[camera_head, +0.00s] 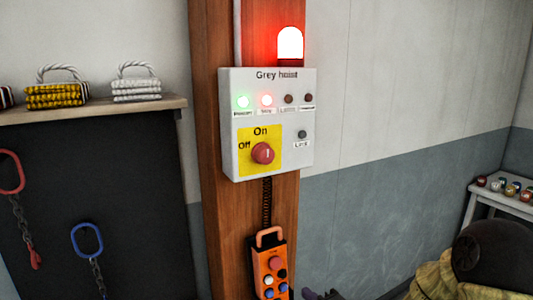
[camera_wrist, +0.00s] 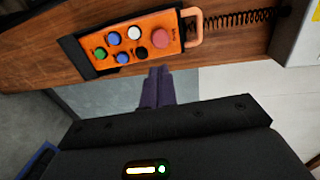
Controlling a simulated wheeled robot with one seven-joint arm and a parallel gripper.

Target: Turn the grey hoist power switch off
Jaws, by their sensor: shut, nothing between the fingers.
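The grey hoist control box (camera_head: 231,130) is fixed to a wooden post and labelled "Grey hoist". Its red rotary switch knob (camera_head: 263,153) sits on a yellow plate (camera_head: 273,135) marked "On" above and "Off" at the left. A short pale mark shows on the knob, but its exact setting is hard to tell. A green lamp (camera_head: 243,101) and a red lamp (camera_head: 267,100) are lit. My gripper (camera_wrist: 158,72) is shut and empty, below the box and apart from the knob. Its purple tip also shows at the bottom of the head view (camera_head: 322,295). In the wrist view only a box corner (camera_wrist: 303,30) shows.
An orange pendant (camera_head: 269,263) with coloured buttons hangs below the box on a coiled cord (camera_head: 267,205); my fingers point toward it. A red beacon (camera_head: 290,45) glows above the box.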

